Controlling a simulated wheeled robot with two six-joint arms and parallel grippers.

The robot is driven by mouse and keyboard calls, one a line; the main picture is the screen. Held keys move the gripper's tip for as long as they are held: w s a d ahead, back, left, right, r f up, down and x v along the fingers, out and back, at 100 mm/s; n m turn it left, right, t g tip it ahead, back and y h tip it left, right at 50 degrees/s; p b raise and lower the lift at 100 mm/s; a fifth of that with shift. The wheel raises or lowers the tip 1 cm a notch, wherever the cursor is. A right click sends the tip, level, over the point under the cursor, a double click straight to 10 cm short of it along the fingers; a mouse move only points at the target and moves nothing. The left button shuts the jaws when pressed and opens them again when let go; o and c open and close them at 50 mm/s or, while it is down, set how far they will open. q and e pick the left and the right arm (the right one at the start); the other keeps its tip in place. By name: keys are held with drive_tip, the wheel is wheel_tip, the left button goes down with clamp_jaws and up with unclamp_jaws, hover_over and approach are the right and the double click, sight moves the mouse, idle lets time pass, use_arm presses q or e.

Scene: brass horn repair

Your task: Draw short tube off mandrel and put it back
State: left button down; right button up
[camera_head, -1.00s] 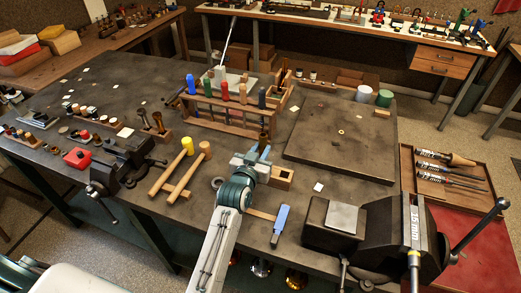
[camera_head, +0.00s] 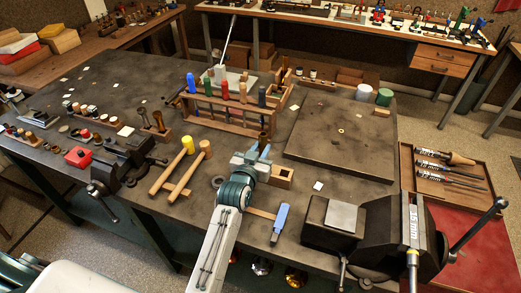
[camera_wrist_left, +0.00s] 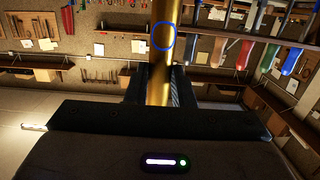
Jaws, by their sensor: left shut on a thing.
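My left gripper (camera_head: 260,156) is over the middle of the bench, beside the wooden tool rack. In the left wrist view a brass tube (camera_wrist_left: 160,72) stands between the jaws, and the gripper is shut on it. A blue ring-shaped mark (camera_wrist_left: 163,37) shows on the tube. In the head view the gripper hides most of the tube; a short brass-coloured piece (camera_head: 264,136) shows just beyond the jaws. A steel mandrel (camera_head: 413,259) labelled 15 mm sits at the large black vise (camera_head: 385,222) at the right. No tube is visible on it. My right gripper is out of view.
A wooden rack (camera_head: 222,118) with coloured-handled tools stands behind the gripper. Two mallets (camera_head: 180,177) lie at left. A dark flat plate (camera_head: 342,138) has much bare surface. More mandrels lie in a tray (camera_head: 405,165).

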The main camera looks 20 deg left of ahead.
use_arm(q)
drive_tip(key=shift+p, duration=0.45)
idle(0.7)
drive_tip(key=shift+f+b, duration=1.65)
drive_tip(key=shift+f, duration=0.9)
drive_tip(key=c, duration=1.2)
unclamp_jaws()
drive_tip(key=shift+o, duration=0.2)
drive_tip(key=shift+s, duration=0.15)
drive_tip(key=s+r+b, duration=0.1)
drive_tip(key=s+b, duration=0.2)
drive_tip(key=s, duration=0.7)
drive_tip(key=shift+s+a+r+b, duration=0.15)
drive_tip(key=shift+s+b, duration=0.1)
drive_tip(key=shift+b, duration=0.1)
